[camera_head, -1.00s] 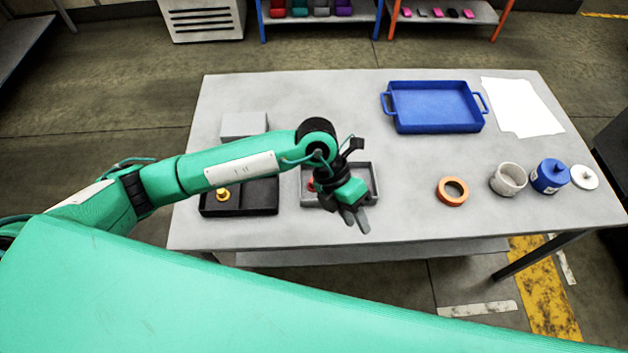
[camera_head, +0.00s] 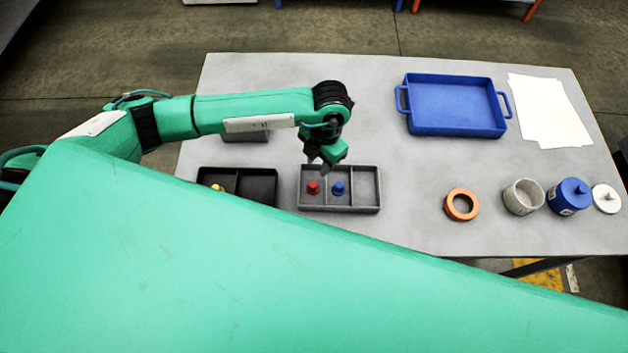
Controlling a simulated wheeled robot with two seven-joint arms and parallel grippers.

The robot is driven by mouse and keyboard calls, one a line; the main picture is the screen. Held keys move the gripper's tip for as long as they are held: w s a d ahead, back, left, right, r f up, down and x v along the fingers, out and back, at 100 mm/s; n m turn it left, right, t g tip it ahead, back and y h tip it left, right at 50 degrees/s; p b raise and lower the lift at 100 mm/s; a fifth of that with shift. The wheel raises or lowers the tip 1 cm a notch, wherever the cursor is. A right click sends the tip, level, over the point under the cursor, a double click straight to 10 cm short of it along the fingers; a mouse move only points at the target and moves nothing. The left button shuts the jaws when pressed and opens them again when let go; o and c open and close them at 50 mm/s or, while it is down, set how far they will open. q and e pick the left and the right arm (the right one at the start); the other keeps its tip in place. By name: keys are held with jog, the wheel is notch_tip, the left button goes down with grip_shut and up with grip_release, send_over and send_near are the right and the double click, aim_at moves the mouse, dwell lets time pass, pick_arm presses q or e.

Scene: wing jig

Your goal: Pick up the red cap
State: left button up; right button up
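The red cap (camera_head: 313,187) stands in the left compartment of a grey divided tray (camera_head: 370,190) on the table. A blue cap (camera_head: 338,188) stands in the compartment to its right. My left gripper (camera_head: 324,165) hangs just above the back edge of this tray, above and slightly right of the red cap in the picture. Its fingers are small and dark from this angle, and I cannot tell whether they are open or shut. Nothing shows clearly between them. My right gripper is not in view.
A black tray (camera_head: 250,187) with a yellow piece (camera_head: 218,187) is left, partly hidden by my green body. A grey block (camera_head: 245,137) sits under my arm. The blue tray (camera_head: 455,105), orange ring (camera_head: 461,205), white cup (camera_head: 523,197), blue container (camera_head: 569,197) and white lid (camera_head: 606,198) are right.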

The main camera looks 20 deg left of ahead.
aim_at(313, 184)
pick_arm(q)
jog(key=f, duration=0.1)
jog(key=f+p, duration=0.1)
jog(key=f, duration=0.1)
jog(key=s+f+p, duration=0.1)
jog(key=f, duration=0.1)
jog(key=shift+a+f, duration=0.1)
jog(key=shift+a, duration=0.1)
jog(key=f, duration=0.1)
jog(key=f+p, duration=0.1)
jog(key=f, duration=0.1)
jog(key=shift+s+a+f+p, duration=0.1)
jog(key=shift+s+a+p, duration=0.1)
jog(key=shift+p, duration=0.1)
jog(key=shift+f, duration=0.35)
grip_shut()
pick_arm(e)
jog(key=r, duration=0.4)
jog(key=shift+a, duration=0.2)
